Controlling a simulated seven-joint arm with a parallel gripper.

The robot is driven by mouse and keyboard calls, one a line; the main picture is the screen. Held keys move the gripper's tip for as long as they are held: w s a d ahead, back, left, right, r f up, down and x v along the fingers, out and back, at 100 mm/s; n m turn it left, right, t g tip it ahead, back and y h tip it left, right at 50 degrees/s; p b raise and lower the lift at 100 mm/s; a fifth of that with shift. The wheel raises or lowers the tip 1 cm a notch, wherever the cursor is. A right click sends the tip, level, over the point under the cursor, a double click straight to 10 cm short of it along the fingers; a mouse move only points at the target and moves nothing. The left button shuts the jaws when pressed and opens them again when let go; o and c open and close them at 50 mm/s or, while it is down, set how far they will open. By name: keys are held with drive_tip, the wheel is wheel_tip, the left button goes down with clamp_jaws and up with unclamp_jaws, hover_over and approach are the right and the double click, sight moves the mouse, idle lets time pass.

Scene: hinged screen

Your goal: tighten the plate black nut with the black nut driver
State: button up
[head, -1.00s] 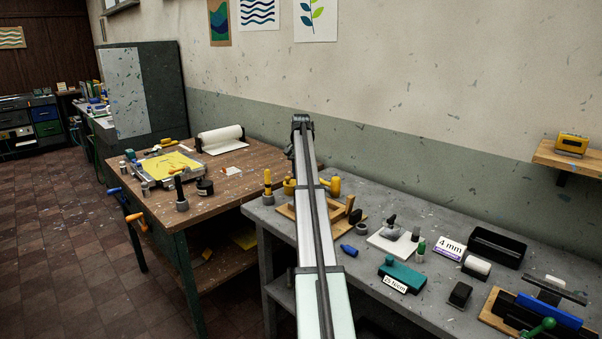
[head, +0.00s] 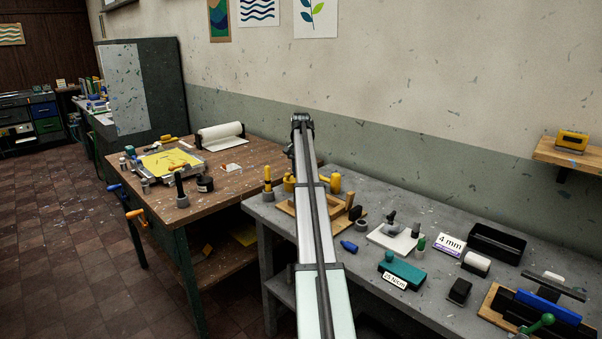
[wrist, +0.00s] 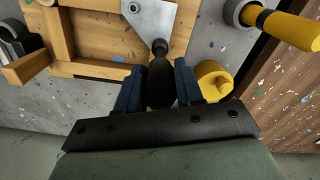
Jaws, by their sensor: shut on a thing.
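In the wrist view my gripper (wrist: 159,88) is shut on the black nut driver (wrist: 161,75), with a blue finger on each side of its dark handle. The driver's round dark end is over the lower tip of the grey metal plate (wrist: 150,22). I cannot tell whether it touches; whatever is under it is hidden. A dark round nut or hole (wrist: 133,7) shows higher on the plate. The plate lies on the wooden screen frame (wrist: 88,68). In the head view my arm hides the gripper and the driver, and part of the frame (head: 285,208) shows.
In the wrist view a yellow round-topped object (wrist: 213,80) stands close right of my gripper. A yellow-handled tool (wrist: 285,28) sits in a grey ring holder at upper right. A wooden block (wrist: 25,68) is at left. In the head view, several tools and trays crowd the grey bench (head: 345,290).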

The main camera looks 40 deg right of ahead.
drive_tip(key=shift+m, duration=0.4)
drive_tip(key=shift+r, duration=0.1)
drive_tip(key=shift+r, duration=2.3)
drive_tip(key=shift+a, duration=0.1)
